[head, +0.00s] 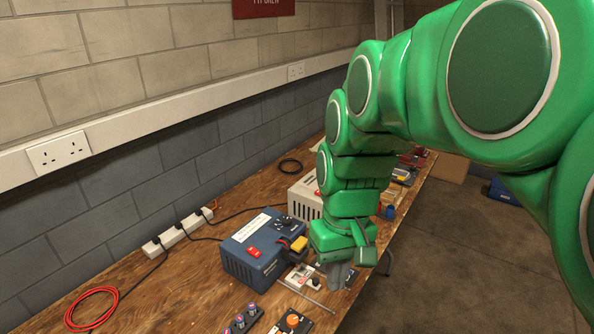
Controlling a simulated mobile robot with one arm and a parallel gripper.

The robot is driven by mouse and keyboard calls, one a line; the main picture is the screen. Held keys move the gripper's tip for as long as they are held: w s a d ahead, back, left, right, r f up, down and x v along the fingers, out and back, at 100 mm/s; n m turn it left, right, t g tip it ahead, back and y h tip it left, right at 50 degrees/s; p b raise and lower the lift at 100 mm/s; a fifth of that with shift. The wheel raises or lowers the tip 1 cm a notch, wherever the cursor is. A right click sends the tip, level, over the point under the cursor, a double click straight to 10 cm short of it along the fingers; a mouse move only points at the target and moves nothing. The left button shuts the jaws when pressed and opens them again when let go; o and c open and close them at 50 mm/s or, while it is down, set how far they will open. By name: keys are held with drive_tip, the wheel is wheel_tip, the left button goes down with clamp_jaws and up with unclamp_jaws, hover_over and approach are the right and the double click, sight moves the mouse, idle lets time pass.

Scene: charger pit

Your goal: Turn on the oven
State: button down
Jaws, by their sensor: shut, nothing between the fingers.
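I see nothing that I can clearly tell is an oven. A blue box (239,264) with a white label, a red rocker switch (254,252) and a black dial (286,222) stands on the wooden bench. A pale vented box (305,199) stands behind it, partly hidden by my arm. My gripper (341,284) points down at the right of the blue box, above or close to a small pale panel (299,279). Its grey fingers are shut with nothing between them. I cannot tell whether the fingertips touch anything.
A white power strip (180,234), a red cable coil (92,309) and a black cable coil (290,166) lie along the wall. An orange knob (292,320) and a small block with several coloured knobs (240,320) are in front. My arm hides much of the bench's far end.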

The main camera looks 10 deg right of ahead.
drive_tip(key=w+r+n+t+y, duration=0.1)
drive_tip(key=w+r+n, duration=0.15)
drive_tip(key=w, duration=1.55)
drive_tip(key=n+t+y, duration=0.1)
drive_tip(key=n+t, duration=0.2)
drive_tip(key=n, duration=0.2)
hover_over(317, 191)
drive_tip(key=s+d, duration=0.4)
wheel_tip(317, 191, down, 10)
drive_tip(key=shift+a, duration=0.15)
drive_tip(key=shift+w, duration=0.1)
drive_tip(key=x, duration=1.3)
drive_tip(key=shift+s, duration=0.2)
drive_tip(key=shift+f, duration=0.45)
